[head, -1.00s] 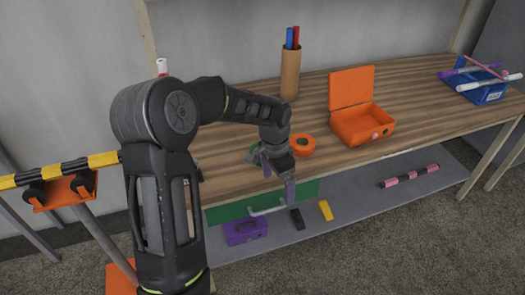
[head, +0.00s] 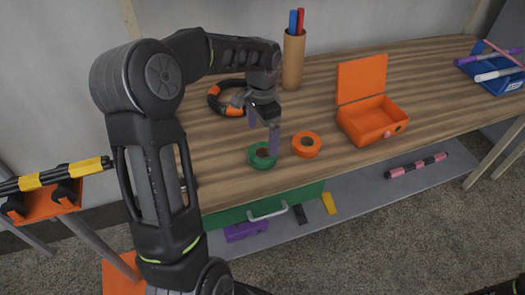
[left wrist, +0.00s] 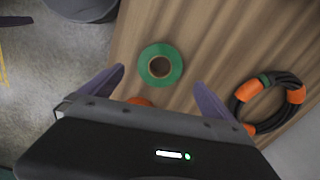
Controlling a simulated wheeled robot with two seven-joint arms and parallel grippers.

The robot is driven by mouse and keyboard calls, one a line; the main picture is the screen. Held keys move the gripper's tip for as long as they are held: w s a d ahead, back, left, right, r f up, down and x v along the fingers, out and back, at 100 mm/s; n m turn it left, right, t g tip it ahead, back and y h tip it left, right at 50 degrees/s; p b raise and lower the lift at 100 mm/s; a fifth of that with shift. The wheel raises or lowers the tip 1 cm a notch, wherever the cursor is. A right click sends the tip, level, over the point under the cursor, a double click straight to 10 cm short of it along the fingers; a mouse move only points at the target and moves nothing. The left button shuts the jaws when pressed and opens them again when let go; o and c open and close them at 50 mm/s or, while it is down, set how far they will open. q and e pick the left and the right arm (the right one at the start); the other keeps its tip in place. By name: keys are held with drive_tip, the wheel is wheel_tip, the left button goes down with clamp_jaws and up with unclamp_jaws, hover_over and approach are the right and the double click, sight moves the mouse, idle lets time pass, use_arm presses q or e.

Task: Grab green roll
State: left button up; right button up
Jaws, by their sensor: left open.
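The green roll (head: 262,155) lies flat on the wooden table near its front edge. It also shows in the left wrist view (left wrist: 161,64), ahead of and between my fingers. My left gripper (head: 262,130) is open and empty, pointing down above the table close to the green roll. In the left wrist view its two purple fingers (left wrist: 160,88) are spread wide. I see no contact with the roll. My right gripper is not in view.
An orange roll (head: 306,145) lies just right of the green one. A black and orange coiled hose (head: 228,112) lies behind. An open orange box (head: 372,120) and a brown tube with markers (head: 293,62) stand on the table (head: 215,160). A blue bin (head: 490,72) is far right.

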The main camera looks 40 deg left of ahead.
sight(263, 153)
use_arm(q)
drive_tip(key=shift+f, duration=1.35)
drive_tip(key=shift+w+f+p, duration=0.1)
drive_tip(key=shift+f+p, duration=0.7)
drive_tip(key=shift+f, duration=1.8)
drive_tip(key=c, duration=1.5)
